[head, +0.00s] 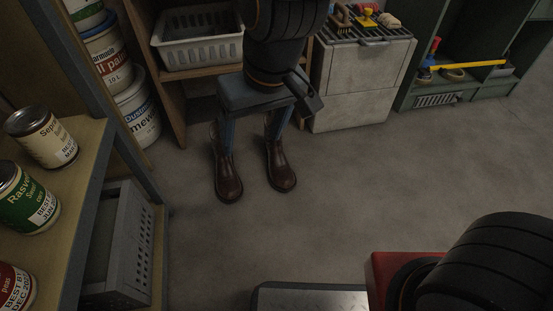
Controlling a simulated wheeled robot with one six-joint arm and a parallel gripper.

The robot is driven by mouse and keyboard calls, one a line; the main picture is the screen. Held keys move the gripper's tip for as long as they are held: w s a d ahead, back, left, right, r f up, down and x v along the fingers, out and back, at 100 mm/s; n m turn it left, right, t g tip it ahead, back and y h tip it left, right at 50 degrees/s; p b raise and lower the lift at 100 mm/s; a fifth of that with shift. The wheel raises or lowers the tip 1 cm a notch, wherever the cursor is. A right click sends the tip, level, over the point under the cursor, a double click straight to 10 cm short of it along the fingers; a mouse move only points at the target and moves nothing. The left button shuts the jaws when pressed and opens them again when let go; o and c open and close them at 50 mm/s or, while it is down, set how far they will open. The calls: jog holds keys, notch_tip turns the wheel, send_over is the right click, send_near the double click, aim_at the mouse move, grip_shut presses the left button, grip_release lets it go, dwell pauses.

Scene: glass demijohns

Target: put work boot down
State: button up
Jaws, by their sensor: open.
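Two dark brown work boots stand upright on the concrete floor, side by side with toes toward me: the left boot (228,178) and the right boot (280,170). My gripper (251,145) points down over them with its two blue-grey fingers spread wide. The left finger reaches down at the left boot's shaft, and the right finger at the right boot's shaft. The fingers hide parts of both shafts, and I cannot tell whether they touch. Nothing is held between the fingers.
Behind stand a wooden shelf with a white basket (199,39) and a pale cabinet (362,82) with brushes on top. Paint buckets (139,113) stand at left. A near-left shelf holds several cans and a grey crate (121,245). The floor (330,195) right of the boots is clear.

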jog(key=s+d+r+n+g, duration=0.1)
jog(key=s+d+r, duration=0.3)
jog(key=s, duration=0.6)
jog(key=shift+d+g+h, duration=0.4)
jog(key=shift+r+m+p, duration=0.3)
jog(key=shift+r+p, duration=0.45)
jog(key=shift+r, duration=0.15)
jog(key=d+r+m+p, duration=0.2)
jog(key=d+r+p, duration=0.5)
jog(key=p, duration=0.5)
jog(key=d+r+m+h+p, duration=0.1)
jog(key=d+r+m+p, duration=0.1)
jog(key=d+r+p, duration=0.5)
jog(key=d+r+m+p, duration=0.2)
jog(key=d+r+p, duration=0.5)
jog(key=r+p, duration=0.8)
jog(key=p, duration=0.4)
jog(key=shift+m+h, duration=0.3)
